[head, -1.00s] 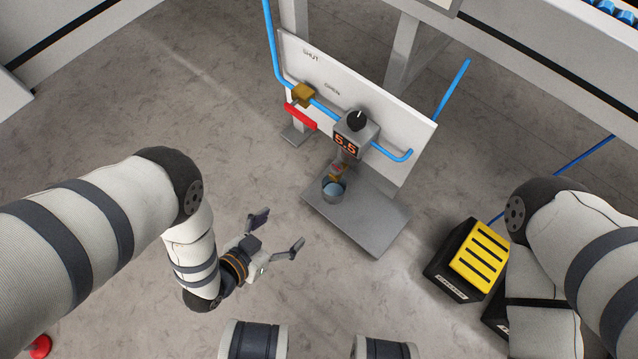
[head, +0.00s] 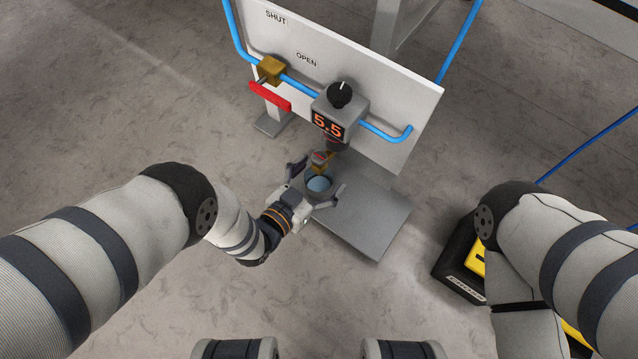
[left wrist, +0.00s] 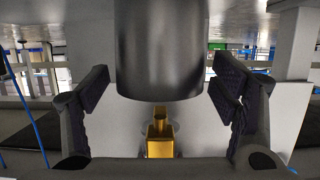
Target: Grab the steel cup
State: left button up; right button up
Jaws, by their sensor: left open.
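My left gripper (head: 316,182) is open, with one finger on each side of the cup. In the left wrist view the cup (left wrist: 160,50) fills the upper middle between the two finger pads, with gaps visible on both sides. The left gripper (left wrist: 163,92) also shows there, with the brass nozzle (left wrist: 160,135) below the cup in that picture. My right arm comes in at the right, but its gripper is out of view.
A white panel (head: 390,95) carries a blue pipe (head: 300,87), a brass valve with a red handle (head: 270,95), and a box with a black knob and a display reading 5.5 (head: 328,125). A black and yellow case (head: 460,265) sits on the floor at right.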

pick_arm(q)
jog(key=c, duration=1.4)
